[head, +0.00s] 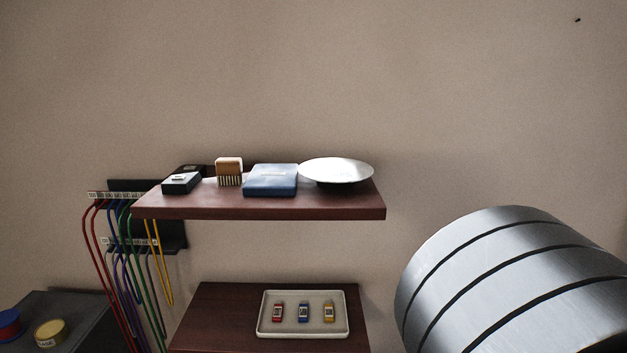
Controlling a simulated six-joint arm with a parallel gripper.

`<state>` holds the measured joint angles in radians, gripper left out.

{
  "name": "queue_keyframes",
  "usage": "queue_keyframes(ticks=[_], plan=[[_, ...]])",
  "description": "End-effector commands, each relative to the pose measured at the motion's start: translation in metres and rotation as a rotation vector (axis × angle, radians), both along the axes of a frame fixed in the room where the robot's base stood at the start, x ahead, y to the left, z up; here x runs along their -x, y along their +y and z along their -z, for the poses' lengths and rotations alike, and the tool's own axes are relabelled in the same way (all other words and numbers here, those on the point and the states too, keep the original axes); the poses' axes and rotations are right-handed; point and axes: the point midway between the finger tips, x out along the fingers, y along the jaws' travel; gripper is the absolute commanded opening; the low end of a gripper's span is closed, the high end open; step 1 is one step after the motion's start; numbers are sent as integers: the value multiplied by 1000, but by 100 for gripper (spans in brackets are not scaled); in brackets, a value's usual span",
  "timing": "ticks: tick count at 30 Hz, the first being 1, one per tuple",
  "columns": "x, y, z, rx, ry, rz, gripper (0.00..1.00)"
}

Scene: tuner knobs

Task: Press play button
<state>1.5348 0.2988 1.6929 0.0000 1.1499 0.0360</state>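I cannot make out a play button in the head view. A small dark box with a light top (181,182) sits at the left end of the upper shelf; whether it carries a button is too small to tell. My gripper is not in view, so I cannot see whether it is open or where it is relative to anything.
The upper shelf (260,212) bears a brush (229,171), a blue box (270,180) and a white dish (336,171). Below, a tray (303,334) with three coloured items lies on a lower shelf (220,325). Coloured cables (130,285) hang left. The lower right is blocked.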

Motion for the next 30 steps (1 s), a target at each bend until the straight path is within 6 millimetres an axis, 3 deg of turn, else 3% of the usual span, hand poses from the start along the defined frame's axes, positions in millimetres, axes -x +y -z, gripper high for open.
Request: queue_keyframes(ticks=[30], plan=[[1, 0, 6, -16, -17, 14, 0]])
